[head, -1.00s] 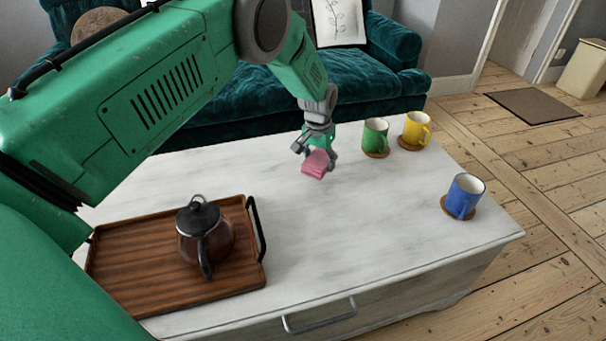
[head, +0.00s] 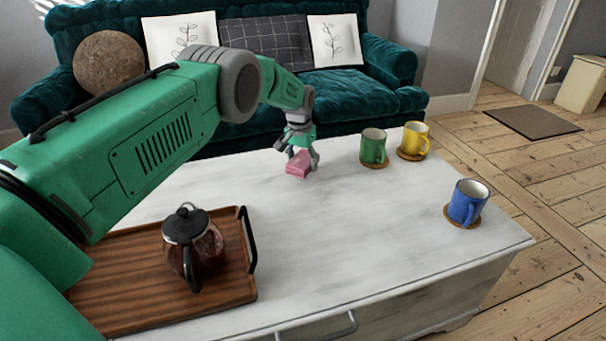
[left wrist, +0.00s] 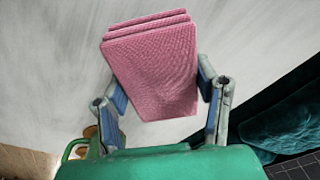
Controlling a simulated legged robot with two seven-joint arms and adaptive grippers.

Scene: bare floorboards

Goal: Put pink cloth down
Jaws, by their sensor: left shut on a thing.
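The pink cloth (head: 300,164) is folded into a thick pad. My left gripper (head: 301,158) is shut on it over the back middle of the white table (head: 340,250). In the left wrist view the cloth (left wrist: 155,65) sits between the two fingers (left wrist: 163,88), with its folded layers at the far edge. The cloth is close to the table top; I cannot tell whether it touches. My right gripper is not in view.
A wooden tray (head: 120,290) with a glass coffee pot (head: 205,250) is at the left. Green (head: 373,148), yellow (head: 413,140) and blue (head: 467,204) mugs stand on coasters at the right. A teal sofa (head: 350,95) is behind. The table's middle is clear.

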